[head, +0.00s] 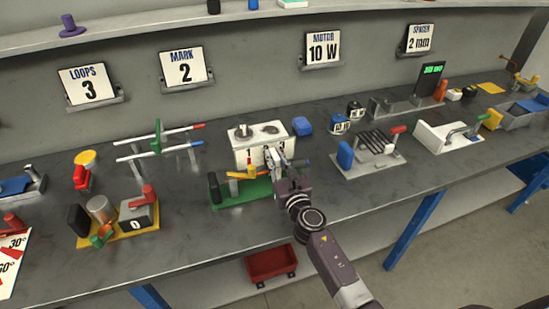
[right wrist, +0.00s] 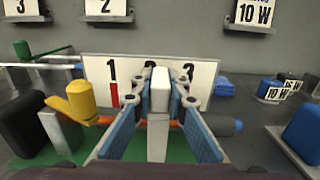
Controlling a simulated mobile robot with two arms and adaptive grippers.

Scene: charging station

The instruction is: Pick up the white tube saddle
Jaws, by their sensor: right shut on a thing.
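The white tube saddle (right wrist: 159,92) stands upright between the two blue-padded fingers of my right gripper (right wrist: 160,98) in the right wrist view. My right gripper (head: 272,160) is shut on it, in front of the white box numbered 1 to 3 (head: 245,154) and over the green base (head: 232,198). In the head view I cannot clearly separate the saddle from the fingers. In the right wrist view an orange rod (right wrist: 106,120) passes behind the fingers, and a blue piece (right wrist: 221,125) shows to their right. My left gripper is not in view.
A yellow lever (right wrist: 72,106) and a black block (right wrist: 21,124) stand left of the right gripper. A rod stand with a green clamp (head: 156,139) is farther left. A coil fixture (head: 369,160) stands to the right. Some bare bench lies in front.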

